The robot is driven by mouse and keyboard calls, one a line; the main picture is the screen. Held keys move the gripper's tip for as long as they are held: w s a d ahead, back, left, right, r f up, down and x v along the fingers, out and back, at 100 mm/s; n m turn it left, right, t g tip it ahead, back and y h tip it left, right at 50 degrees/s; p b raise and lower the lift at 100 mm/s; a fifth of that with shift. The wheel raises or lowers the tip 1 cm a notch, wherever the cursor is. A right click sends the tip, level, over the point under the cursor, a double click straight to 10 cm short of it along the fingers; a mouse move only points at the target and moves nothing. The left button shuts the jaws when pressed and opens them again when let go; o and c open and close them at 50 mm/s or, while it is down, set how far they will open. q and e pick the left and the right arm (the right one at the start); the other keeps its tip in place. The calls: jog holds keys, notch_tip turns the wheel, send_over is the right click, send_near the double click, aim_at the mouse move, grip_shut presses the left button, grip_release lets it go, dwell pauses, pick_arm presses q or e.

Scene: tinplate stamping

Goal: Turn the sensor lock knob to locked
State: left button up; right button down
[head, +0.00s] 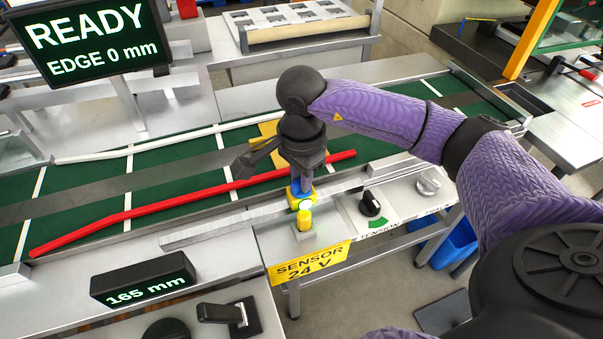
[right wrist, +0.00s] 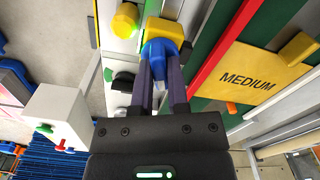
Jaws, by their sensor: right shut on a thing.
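My right gripper (head: 303,178) reaches down over the front edge of the conveyor and is shut on a blue knob, which I take for the sensor lock knob (right wrist: 161,46). The right wrist view shows the two fingers (right wrist: 160,72) on either side of the knob. A yellow part shows at the knob's base. Just in front stands a yellow cylindrical sensor (head: 304,218), above a yellow "SENSOR 24 V" label (head: 311,262). The fingers partly hide the knob, and I cannot read its lock position. My left gripper is not in view.
A red strip (head: 190,203) lies along the green conveyor (head: 130,170) behind the gripper. A black tension knob (head: 369,203) is close by on the right. A "165 mm" display (head: 143,281) stands front left, and a "READY, EDGE 0 mm" screen (head: 90,45) is above it.

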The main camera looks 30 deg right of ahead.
jog(key=shift+m, duration=2.1)
jog(key=shift+p, duration=0.3)
jog(key=c, duration=0.6)
grip_release()
notch_tip(320, 180, up, 10)
jog(key=shift+f+p, duration=0.1)
jog(key=shift+p, duration=0.9)
